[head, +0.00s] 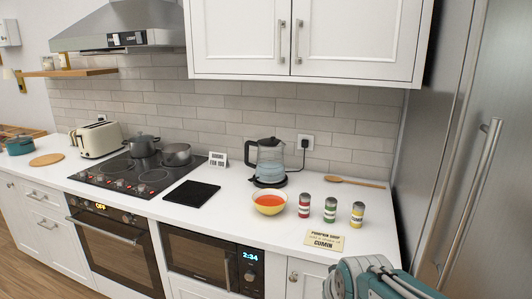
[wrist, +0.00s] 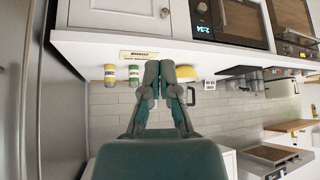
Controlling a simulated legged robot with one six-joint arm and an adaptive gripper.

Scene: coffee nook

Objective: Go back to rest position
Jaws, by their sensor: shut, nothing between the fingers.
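My gripper (wrist: 159,68) is in the middle of the wrist view, which is upside down. Its two grey-green fingers are together with nothing between them. Beyond the fingertips, the yellow bowl (wrist: 186,72) shows partly behind them, with the counter edge above. In the head view, part of my teal arm shows at the bottom right, in front of the counter. The yellow bowl with orange soup (head: 269,203) stands on the white counter (head: 225,217), apart from my arm.
Three spice jars, red (head: 304,205), green (head: 330,210) and yellow (head: 357,215), stand right of the bowl, behind a cumin card (head: 325,241). A kettle (head: 268,160) and wooden spoon (head: 353,182) are behind. A steel fridge (head: 450,150) bounds the right side.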

